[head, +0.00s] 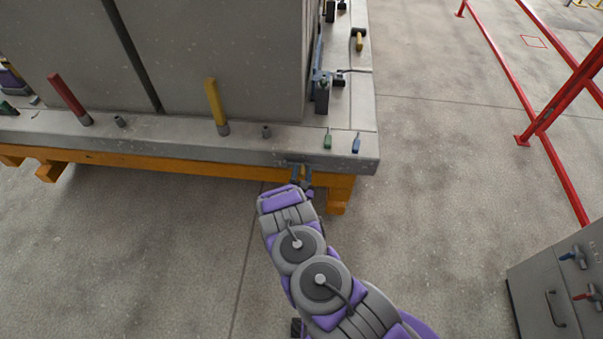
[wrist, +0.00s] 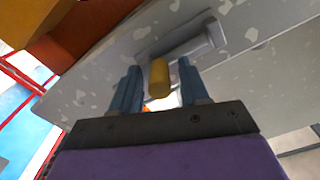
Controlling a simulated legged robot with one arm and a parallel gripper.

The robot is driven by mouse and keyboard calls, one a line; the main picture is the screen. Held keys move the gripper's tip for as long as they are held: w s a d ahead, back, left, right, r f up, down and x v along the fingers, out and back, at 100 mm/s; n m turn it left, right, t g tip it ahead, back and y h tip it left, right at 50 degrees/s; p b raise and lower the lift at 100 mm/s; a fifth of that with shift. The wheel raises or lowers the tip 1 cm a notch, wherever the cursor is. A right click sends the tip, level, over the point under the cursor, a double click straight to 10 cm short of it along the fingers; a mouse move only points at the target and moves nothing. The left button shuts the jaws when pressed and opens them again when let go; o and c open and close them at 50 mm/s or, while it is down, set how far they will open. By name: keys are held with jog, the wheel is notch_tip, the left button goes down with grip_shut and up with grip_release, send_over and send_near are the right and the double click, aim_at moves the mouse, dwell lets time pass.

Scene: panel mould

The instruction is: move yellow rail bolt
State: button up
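The yellow rail bolt (wrist: 159,76) shows in the wrist view as a short yellow cylinder at the end of a grey bar, against the grey, speckled side of the rail. My gripper (wrist: 158,66) is open, with one blue finger on each side of the yellow end. A narrow gap shows between each finger and the yellow end. In the head view my gripper (head: 301,172) is at the front side of the grey bed, near its right corner. The bolt cannot be made out there.
The grey bed (head: 180,140) rests on an orange frame (head: 150,166). A red rod (head: 68,97) and a yellow rod (head: 215,101) stand on its edge. Green (head: 327,141) and blue (head: 356,144) small parts lie near the corner. Red railing (head: 560,105) and a grey cabinet (head: 540,295) stand right.

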grip_shut()
dwell(0.4)
jog(key=a+b, duration=0.3)
jog(key=a, duration=0.2)
jog(key=shift+w+a, duration=0.1)
jog(key=shift+a, duration=0.1)
jog(key=shift+r, duration=0.1)
jog(key=shift+o, duration=0.5)
grip_release()
jog(key=shift+a, duration=0.2)
